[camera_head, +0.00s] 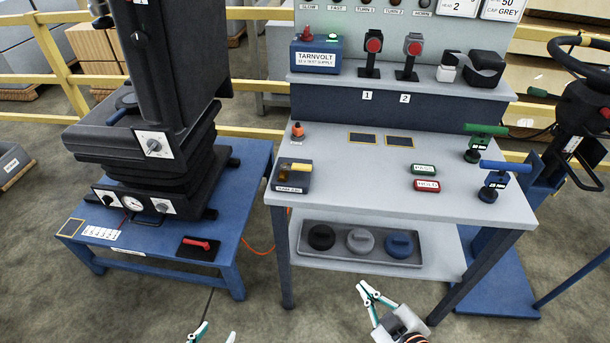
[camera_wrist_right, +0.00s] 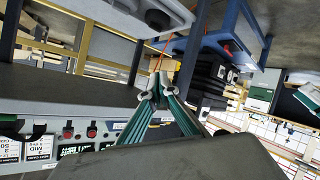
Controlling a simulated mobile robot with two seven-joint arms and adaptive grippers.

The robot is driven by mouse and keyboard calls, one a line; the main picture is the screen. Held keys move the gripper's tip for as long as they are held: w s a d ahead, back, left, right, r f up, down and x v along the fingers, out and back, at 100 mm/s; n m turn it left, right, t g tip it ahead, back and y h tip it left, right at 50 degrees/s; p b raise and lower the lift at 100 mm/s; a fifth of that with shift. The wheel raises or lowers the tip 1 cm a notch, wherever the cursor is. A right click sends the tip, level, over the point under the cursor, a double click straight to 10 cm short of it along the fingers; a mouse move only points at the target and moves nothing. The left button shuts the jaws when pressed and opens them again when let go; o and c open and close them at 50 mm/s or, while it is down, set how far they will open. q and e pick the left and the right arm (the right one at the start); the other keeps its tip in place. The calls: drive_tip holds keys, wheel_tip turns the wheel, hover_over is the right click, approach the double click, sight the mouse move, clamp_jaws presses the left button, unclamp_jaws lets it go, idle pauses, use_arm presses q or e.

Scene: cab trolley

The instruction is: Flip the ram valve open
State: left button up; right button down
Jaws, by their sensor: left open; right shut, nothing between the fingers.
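The ram valve (camera_head: 291,179) is a small dark box with a yellow lever and a white label, at the left front of the grey workbench. Its label is small; it seems to start with "RAM". My left gripper (camera_head: 211,333) is open and empty at the bottom edge, mostly out of frame.
The grey workbench (camera_head: 345,205) carries green and blue handled tools and two small signs. A tray (camera_head: 360,258) with several pucks is on its lower shelf. A blue stand (camera_head: 225,262) at the left bears black bellows and a red lever (camera_head: 197,243). Floor between is clear.

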drive_tip(key=w+a+r+n+t+y, duration=0.1)
drive_tip(key=w+a+r+n+y, duration=0.2)
drive_tip(key=r+n, duration=0.4)
drive_tip(key=w+a+r+n+t+y, duration=0.1)
drive_tip(key=w+a+r+n+y, duration=0.2)
drive_tip(key=w+a+r+n, duration=0.2)
wheel_tip(320, 180, up, 6)
drive_tip(key=w+n, duration=0.1)
drive_tip(key=n, duration=0.2)
drive_tip(key=shift+w+a+n+t, duration=0.2)
drive_tip(key=shift+w+n+t, duration=0.1)
drive_tip(key=shift+w, duration=0.1)
drive_tip(key=shift+w+f, duration=0.1)
approach(298, 170)
drive_tip(key=x, duration=0.5)
drive_tip(key=shift+a, duration=0.35)
drive_tip(key=shift+w+d, duration=0.1)
drive_tip(key=shift+w, duration=0.25)
